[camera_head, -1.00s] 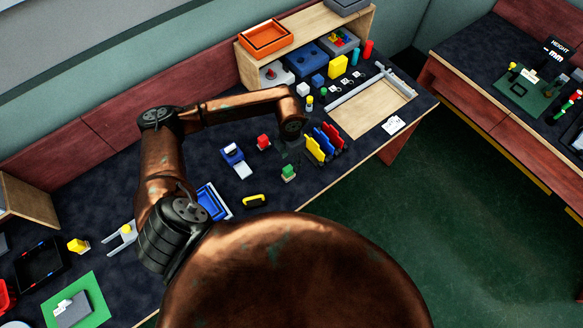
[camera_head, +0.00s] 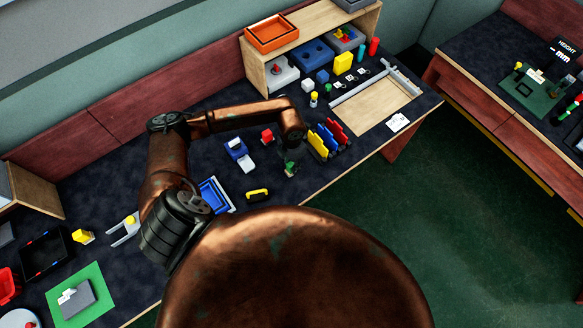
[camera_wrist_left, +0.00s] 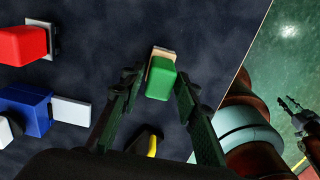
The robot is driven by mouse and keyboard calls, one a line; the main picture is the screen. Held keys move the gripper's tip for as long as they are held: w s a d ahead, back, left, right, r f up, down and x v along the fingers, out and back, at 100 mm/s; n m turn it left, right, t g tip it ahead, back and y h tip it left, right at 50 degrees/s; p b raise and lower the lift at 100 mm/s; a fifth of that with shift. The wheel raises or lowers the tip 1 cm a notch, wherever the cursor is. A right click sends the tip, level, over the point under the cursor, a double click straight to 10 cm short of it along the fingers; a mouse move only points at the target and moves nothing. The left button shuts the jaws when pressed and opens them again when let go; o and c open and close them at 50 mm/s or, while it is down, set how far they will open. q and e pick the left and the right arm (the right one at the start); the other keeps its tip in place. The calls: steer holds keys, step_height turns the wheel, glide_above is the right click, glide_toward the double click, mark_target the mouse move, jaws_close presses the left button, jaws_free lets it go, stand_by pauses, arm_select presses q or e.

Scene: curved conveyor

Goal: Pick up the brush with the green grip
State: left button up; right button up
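The brush with the green grip (camera_head: 290,168) stands on the dark table, partly hidden under my left gripper (camera_head: 291,157) in the head view. In the left wrist view its green grip (camera_wrist_left: 161,84) points up at the camera, with a beige base edge (camera_wrist_left: 162,52) behind it. My left gripper (camera_wrist_left: 158,82) is open, one finger on each side of the green grip, with gaps visible between them. I cannot tell how far above the grip the fingertips are. My right gripper (camera_wrist_left: 292,104) shows small at the right of the wrist view, its fingers apart.
A red-gripped item (camera_head: 267,136) and a blue item with a white plate (camera_head: 239,153) stand to the left. A yellow-and-black handle (camera_head: 257,194) lies in front. A rack of coloured pieces (camera_head: 327,140) is close on the right. The table's front edge is near.

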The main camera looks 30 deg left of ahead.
arm_select(q)
jaws_close()
steer(key=shift+r, duration=0.1)
steer(key=shift+w+r, duration=0.1)
steer(key=shift+r, duration=0.45)
steer(key=s+d+r, duration=0.2)
steer(key=s+r, duration=0.9)
steer(key=s, duration=0.3)
steer(key=shift+r+b, duration=0.35)
